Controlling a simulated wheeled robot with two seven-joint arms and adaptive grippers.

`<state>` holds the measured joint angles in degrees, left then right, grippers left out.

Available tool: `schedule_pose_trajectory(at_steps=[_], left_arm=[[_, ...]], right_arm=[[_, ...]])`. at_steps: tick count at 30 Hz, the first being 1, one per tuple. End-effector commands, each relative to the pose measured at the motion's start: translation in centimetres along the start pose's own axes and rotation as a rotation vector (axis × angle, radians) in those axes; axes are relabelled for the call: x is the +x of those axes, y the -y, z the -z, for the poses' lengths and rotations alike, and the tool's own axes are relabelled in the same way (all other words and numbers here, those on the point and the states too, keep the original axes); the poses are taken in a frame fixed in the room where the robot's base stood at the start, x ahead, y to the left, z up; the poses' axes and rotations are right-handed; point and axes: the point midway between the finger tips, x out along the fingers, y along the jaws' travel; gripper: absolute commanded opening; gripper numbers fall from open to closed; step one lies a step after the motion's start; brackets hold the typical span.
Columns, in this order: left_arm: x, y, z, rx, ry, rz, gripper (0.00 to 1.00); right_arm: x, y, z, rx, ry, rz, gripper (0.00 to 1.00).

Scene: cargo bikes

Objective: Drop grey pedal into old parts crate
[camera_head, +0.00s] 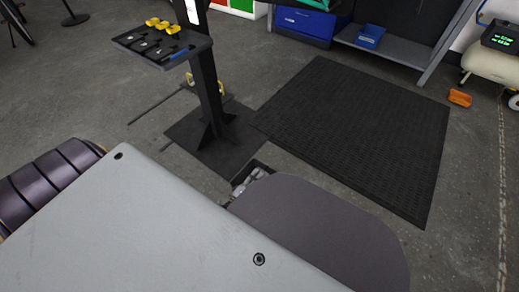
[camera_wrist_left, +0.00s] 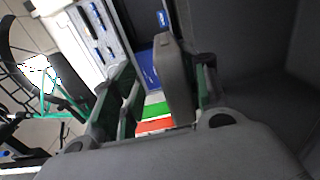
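My left gripper (camera_head: 250,180) shows only in part in the head view, behind a dark rounded plate. In the left wrist view its two fingers (camera_wrist_left: 165,92) stand apart. A dark grey block (camera_wrist_left: 175,80), perhaps the grey pedal, shows between them, close to the right-hand finger. A gap shows between this block and the left-hand finger, so I cannot tell whether it is gripped. No grey pedal can be made out in the head view. No crate is clearly marked as the old parts crate. My right gripper is not in view.
A black stand tray (camera_head: 165,44) holds yellow pieces and a blue item. A black floor mat (camera_head: 360,130) lies clear. An orange object (camera_head: 459,98) lies on the floor. A blue bin (camera_head: 370,36) sits on a grey shelf. A bike wheel (camera_wrist_left: 30,70) shows in the wrist view.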

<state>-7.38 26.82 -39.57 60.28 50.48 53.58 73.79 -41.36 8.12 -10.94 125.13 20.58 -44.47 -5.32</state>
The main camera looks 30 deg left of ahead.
Motion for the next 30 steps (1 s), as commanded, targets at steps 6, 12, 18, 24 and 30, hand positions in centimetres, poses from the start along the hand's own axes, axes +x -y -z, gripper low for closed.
schedule_pose_trajectory(at_steps=[6, 12, 18, 24, 30], left_arm=[[0.0, 0.0, 0.0, 0.000, 0.000, 0.000, 0.44], [-0.3, 0.0, 0.0, 0.000, 0.000, 0.000, 0.44], [-1.5, 0.1, 0.0, 0.000, 0.000, 0.001, 0.44], [-3.5, 0.0, 0.0, -0.001, -0.001, 0.001, 0.44], [-5.7, 0.0, 0.0, 0.000, 0.000, 0.000, 0.44]], right_arm=[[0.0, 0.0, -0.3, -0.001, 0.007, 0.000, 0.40], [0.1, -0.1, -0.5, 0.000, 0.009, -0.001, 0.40], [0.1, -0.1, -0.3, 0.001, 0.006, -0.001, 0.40], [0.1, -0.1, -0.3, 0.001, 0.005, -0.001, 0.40], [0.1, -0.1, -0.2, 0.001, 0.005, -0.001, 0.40]])
